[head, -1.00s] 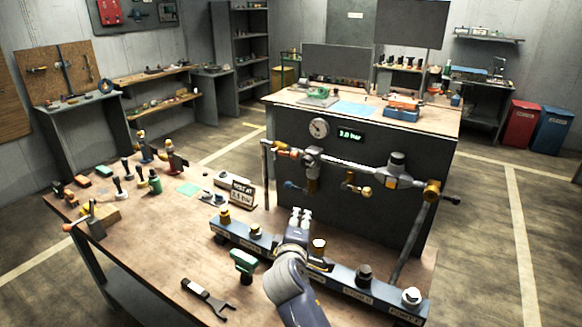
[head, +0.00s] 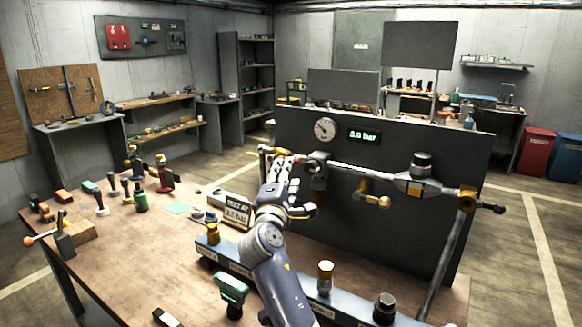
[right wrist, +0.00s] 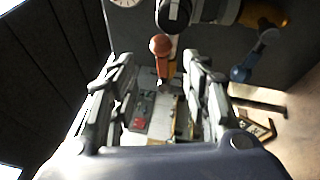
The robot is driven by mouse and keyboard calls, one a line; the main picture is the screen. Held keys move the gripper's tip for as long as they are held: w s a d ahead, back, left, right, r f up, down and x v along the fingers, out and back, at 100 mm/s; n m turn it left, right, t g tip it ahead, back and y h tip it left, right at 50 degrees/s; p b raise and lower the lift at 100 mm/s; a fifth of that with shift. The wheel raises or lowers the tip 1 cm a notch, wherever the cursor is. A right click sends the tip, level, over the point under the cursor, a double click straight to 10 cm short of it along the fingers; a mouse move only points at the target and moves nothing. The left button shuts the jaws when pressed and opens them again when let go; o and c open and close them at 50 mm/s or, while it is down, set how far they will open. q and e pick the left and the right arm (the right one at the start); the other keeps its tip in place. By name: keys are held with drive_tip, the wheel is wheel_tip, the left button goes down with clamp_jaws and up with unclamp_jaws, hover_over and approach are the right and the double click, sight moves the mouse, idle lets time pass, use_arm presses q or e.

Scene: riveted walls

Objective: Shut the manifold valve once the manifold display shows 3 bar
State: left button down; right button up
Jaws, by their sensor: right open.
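The manifold display (head: 364,135) on the dark panel reads about 3.0 bar in green, beside a round gauge (head: 325,129). The pipe manifold (head: 385,180) runs across the panel front. My right gripper (head: 287,170) is raised in front of its left end. In the right wrist view my right gripper (right wrist: 160,85) is open, with an orange-tipped lever (right wrist: 160,47) ahead between its fingers, apparently not touched. I take this lever to be the manifold valve's handle. A blue lever (right wrist: 243,72) hangs to the right there. My left gripper is out of view.
A blue-grey rail with knobs (head: 326,278) lies along the bench front, under my right arm. A green-handled tool (head: 231,292), a placard (head: 237,211) and several hand tools stand on the wooden bench (head: 150,255). A brass fitting (head: 370,200) hangs below the pipe.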

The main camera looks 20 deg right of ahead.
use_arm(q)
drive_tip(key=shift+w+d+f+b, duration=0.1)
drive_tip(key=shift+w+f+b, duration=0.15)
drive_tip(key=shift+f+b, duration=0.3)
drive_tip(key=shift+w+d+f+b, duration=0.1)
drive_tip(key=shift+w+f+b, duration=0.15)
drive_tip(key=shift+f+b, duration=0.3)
use_arm(e)
drive_tip(key=f+x, duration=0.1)
drive_tip(key=x, duration=0.6)
drive_tip(key=shift+w+r, duration=0.25)
drive_tip(key=shift+r, duration=0.1)
drive_tip(key=shift+c, duration=0.9)
clamp_jaws()
